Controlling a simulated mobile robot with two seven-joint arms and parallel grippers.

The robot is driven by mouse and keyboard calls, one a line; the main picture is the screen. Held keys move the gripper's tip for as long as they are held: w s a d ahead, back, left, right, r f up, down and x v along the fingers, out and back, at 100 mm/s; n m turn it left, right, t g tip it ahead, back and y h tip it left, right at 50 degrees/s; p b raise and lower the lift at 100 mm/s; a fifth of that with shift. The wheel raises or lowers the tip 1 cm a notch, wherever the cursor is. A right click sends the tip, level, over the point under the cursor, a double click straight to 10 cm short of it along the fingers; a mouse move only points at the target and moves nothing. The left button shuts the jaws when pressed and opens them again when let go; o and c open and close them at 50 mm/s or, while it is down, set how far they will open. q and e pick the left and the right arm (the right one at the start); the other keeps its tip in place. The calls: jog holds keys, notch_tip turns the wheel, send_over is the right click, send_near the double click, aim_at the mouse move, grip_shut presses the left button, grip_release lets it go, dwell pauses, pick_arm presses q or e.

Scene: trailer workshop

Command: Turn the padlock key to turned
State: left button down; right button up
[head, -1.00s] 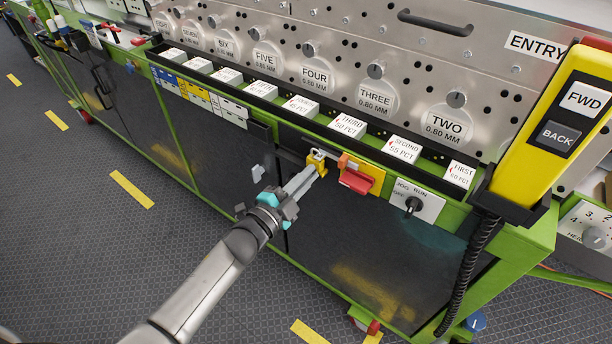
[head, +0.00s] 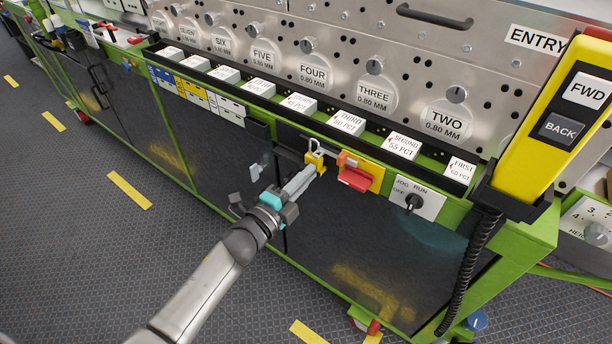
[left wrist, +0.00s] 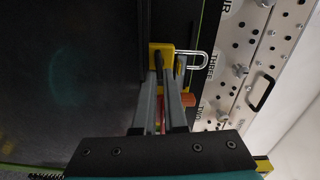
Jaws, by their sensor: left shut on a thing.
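The yellow padlock (head: 315,158) hangs at the upper edge of the dark cabinet front, with its grey shackle above the body. In the left wrist view the padlock body (left wrist: 159,48) shows just beyond the fingertips, with the shackle looping out to the right. My left gripper (head: 309,174) points at the padlock's underside and reaches right up to it. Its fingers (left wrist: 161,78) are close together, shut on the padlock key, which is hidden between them. I cannot make out the key's angle. My right gripper is not in view.
Right of the padlock are a red handle (head: 356,179) on a yellow plate and a JOG/RUN switch (head: 413,203). A yellow FWD/BACK pendant (head: 553,125) with a coiled cable stands at the right. The floor (head: 75,215) left of the arm is clear.

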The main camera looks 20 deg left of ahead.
pick_arm(q)
jog(key=c, duration=1)
grip_release()
jog(key=shift+o, duration=0.2)
jog(key=shift+s, duration=0.1)
jog(key=p+v, duration=0.1)
jog(key=v, duration=1.4)
